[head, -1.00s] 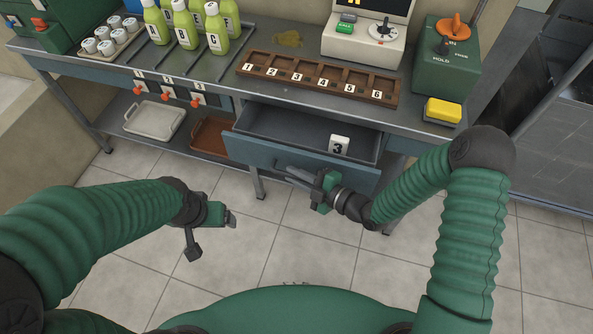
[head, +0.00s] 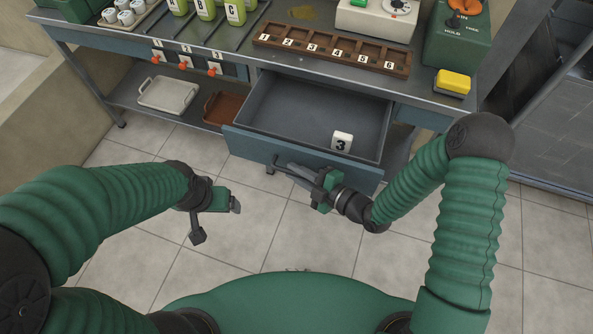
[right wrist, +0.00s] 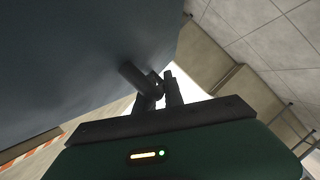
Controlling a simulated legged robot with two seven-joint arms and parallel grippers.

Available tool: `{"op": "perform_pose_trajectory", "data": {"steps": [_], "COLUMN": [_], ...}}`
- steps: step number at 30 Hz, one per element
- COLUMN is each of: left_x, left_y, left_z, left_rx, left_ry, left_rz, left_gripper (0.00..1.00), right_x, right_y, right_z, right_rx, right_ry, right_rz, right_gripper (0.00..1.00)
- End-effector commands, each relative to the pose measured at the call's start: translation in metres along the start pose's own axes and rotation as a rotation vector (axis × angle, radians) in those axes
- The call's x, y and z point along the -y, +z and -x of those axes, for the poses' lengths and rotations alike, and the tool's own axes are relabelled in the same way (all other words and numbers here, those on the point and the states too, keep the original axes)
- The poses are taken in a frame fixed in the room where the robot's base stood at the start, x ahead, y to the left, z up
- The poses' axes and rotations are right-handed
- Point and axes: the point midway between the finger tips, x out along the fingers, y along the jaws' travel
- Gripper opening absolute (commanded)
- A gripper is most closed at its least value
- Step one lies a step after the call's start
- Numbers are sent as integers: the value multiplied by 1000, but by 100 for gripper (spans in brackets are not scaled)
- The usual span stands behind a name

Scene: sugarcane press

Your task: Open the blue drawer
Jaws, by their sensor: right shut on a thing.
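The blue drawer (head: 245,147) is pulled well out from under the counter in the head view, its grey inside showing. A white block marked 3 (head: 342,141) sits in it near the front right. My right gripper (head: 293,170) is at the drawer's front, shut on the dark bar handle (head: 283,168). In the right wrist view its fingers (right wrist: 158,88) close on the handle beside the drawer's front panel (right wrist: 75,60). My left gripper (head: 218,215) hangs empty over the floor at left, its fingers spread apart.
On the counter are a brown numbered rack (head: 330,53), green bottles (head: 205,10), a yellow block (head: 453,82) and a green box (head: 455,40). A pale tray (head: 167,95) and a brown tray (head: 222,107) lie on the lower shelf. The floor before the drawer is clear.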

Motion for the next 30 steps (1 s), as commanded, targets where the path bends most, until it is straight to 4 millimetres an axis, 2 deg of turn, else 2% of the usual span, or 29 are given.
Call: {"op": "perform_pose_trajectory", "data": {"steps": [2, 3, 5, 17, 20, 23, 30], "left_x": [0, 0, 0, 0, 0, 0, 0], "left_y": [0, 0, 0, 0, 0, -1, -4], "left_z": [0, 0, 0, 0, 2, 5, 15], "left_rx": [0, 0, 0, 0, 0, 0, 0], "left_ry": [0, 0, 0, 0, 0, 0, 0], "left_rz": [0, 0, 0, 0, 0, 0, 0], "left_gripper": [82, 82, 82, 82, 82, 82, 82], "right_x": [2, 2, 2, 0, 0, -1, -1], "right_y": [0, 0, 0, 0, 0, 0, 1], "right_z": [0, 0, 0, 1, 8, 26, 96], "right_rx": [-1, -1, -1, 0, 1, 3, 6], "right_ry": [-4, -4, -3, -1, 0, -2, -1], "right_rz": [-2, -2, -2, 0, -1, -2, -3], "right_gripper": [0, 17, 22, 22, 22, 22, 22]}}
